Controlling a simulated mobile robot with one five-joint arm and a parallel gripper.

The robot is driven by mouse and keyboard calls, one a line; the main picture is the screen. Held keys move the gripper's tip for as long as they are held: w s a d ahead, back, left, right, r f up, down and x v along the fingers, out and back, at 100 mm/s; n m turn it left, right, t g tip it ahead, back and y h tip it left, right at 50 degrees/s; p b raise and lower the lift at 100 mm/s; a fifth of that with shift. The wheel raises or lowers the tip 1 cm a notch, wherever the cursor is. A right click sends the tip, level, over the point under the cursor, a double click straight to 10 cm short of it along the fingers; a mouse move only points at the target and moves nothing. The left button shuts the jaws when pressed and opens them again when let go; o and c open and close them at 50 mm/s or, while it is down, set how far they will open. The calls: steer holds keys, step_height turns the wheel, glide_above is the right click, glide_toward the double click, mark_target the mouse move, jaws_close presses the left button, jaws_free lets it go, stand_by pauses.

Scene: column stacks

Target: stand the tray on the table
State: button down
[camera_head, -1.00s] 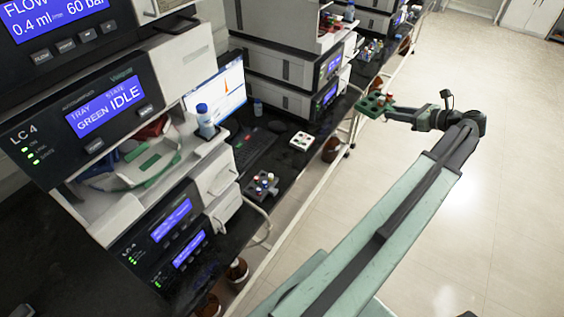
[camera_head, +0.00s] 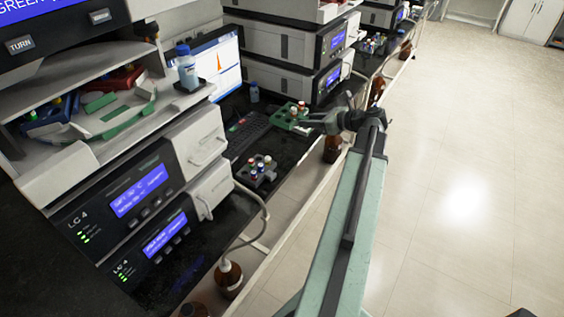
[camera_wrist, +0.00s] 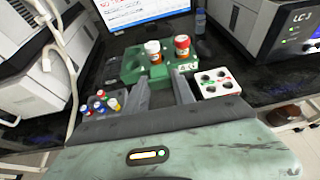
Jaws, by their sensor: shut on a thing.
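The green tray (camera_head: 283,121) carries a few capped vials and is at the far end of my arm, over the black bench top. The tray looks about level. I cannot tell whether its underside touches the bench (camera_head: 290,158).
A grey tray (camera_head: 257,174) with several vials stands on the bench nearer me. A white tray (camera_wrist: 218,82) is close to my right finger. A keyboard (camera_head: 245,135), a monitor (camera_head: 222,66) and instrument stacks (camera_head: 290,62) border the spot.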

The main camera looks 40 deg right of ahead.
mark_target(296, 153)
steer(key=w+a+f+b, duration=0.1)
steer(key=f+b, duration=0.3)
steer(key=w+a+f+b, duration=0.1)
steer(key=f+b, duration=0.3)
steer(key=f, duration=0.1)
steer(key=a+f+b, duration=0.1)
steer(key=f+b, duration=0.3)
steer(key=shift+w+f, duration=0.2)
steer(key=shift+w, duration=0.2)
steer(key=shift+r, duration=0.25)
steer(key=shift+f, duration=0.25)
steer(key=c, duration=1.1)
jaws_free()
steer(key=shift+r, duration=0.1)
steer(key=shift+o, duration=0.2)
